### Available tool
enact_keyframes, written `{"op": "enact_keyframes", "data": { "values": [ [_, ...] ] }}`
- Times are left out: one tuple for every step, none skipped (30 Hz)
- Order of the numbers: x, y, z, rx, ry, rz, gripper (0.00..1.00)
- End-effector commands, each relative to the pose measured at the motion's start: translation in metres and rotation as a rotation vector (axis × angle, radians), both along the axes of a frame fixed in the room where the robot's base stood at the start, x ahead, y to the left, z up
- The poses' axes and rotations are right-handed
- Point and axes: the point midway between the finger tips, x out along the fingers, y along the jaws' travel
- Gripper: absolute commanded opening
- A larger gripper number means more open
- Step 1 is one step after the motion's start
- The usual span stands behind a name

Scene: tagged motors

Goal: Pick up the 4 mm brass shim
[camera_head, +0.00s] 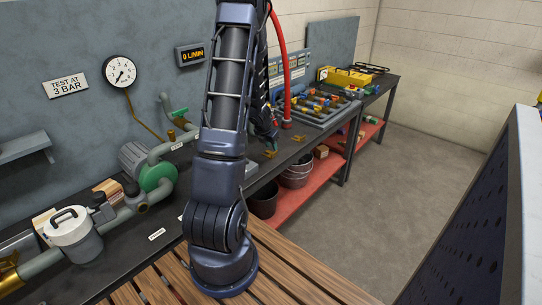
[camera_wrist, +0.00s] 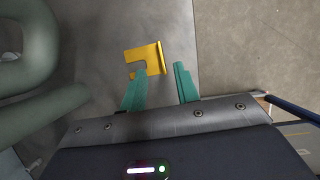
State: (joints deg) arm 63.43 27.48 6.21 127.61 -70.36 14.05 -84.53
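A brass-coloured shim (camera_wrist: 153,52) with a notch in one side lies on the dark bench in the wrist view, just beyond my fingertips. No thickness marking can be read on it. My gripper (camera_wrist: 160,76) is open, with its two green fingers apart and nothing held between them. The left fingertip is close to the shim's notched side; I cannot tell whether they touch. In the head view, a small brass piece (camera_head: 270,154) lies on the bench below my gripper (camera_head: 271,145), and another brass piece (camera_head: 298,138) lies farther right.
Grey-green pipes (camera_wrist: 35,45) stand close at left in the wrist view. In the head view, a red hose (camera_head: 283,70) rises behind my arm. A tray of tagged parts (camera_head: 325,112) is farther along the bench. The bench edge drops to a red shelf (camera_head: 312,180).

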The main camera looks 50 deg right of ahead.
Motion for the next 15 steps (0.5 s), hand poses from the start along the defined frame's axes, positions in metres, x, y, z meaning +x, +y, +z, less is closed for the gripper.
{"op": "enact_keyframes", "data": {
  "values": [
    [0.0, -0.001, -0.003, 0.001, 0.001, 0.0, 0.31],
    [-0.001, -0.002, -0.006, 0.001, 0.001, 0.001, 0.31],
    [-0.001, -0.004, -0.01, 0.002, 0.002, 0.0, 0.31],
    [-0.001, -0.005, -0.014, 0.003, 0.003, 0.001, 0.31],
    [-0.001, -0.006, -0.018, 0.003, 0.003, 0.001, 0.31],
    [-0.001, -0.009, -0.023, 0.002, 0.003, 0.002, 0.31],
    [-0.002, -0.01, -0.026, 0.002, 0.002, 0.001, 0.31],
    [-0.002, -0.012, -0.03, 0.003, 0.002, 0.001, 0.31],
    [-0.001, -0.014, -0.033, 0.001, 0.002, 0.001, 0.31],
    [-0.001, -0.015, -0.036, 0.001, 0.001, 0.001, 0.31],
    [-0.002, -0.016, -0.038, 0.001, 0.001, 0.001, 0.31],
    [-0.002, -0.017, -0.041, 0.001, 0.001, 0.001, 0.31],
    [-0.002, -0.018, -0.043, 0.001, 0.001, 0.001, 0.31],
    [-0.002, -0.018, -0.044, 0.001, 0.001, -0.001, 0.31],
    [-0.002, -0.019, -0.045, 0.001, 0.001, 0.0, 0.31]
  ]
}}
